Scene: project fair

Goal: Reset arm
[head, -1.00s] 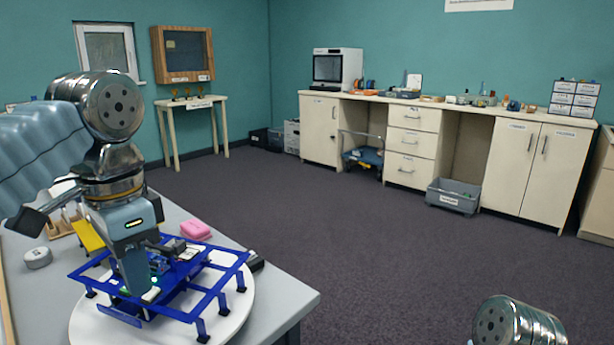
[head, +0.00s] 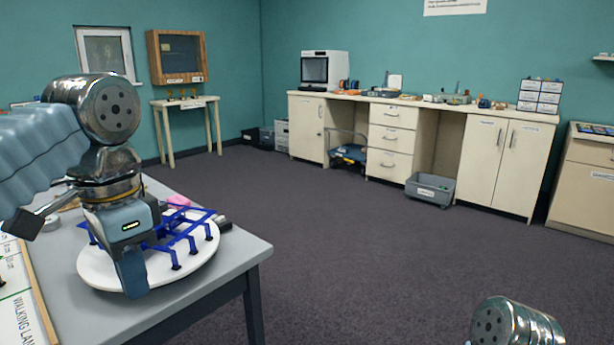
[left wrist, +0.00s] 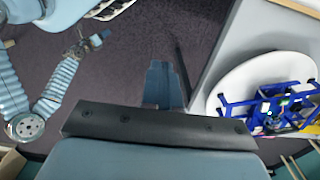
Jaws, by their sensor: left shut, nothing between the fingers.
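My left gripper (head: 133,278) is shut and empty, pointing down in front of the near side of a round white turntable (head: 104,270). Its closed fingers also show in the left wrist view (left wrist: 163,85), over the floor and apart from the turntable. A blue frame model (head: 190,236) stands on the turntable, partly behind the gripper in the head view.
The grey table (head: 225,262) carries the turntable, a pink block (head: 179,200) and a printed board (head: 18,295) at the left. Carpeted floor (head: 340,250) is free to the right. Cream cabinets (head: 390,145) and a grey bin (head: 430,188) line the far wall.

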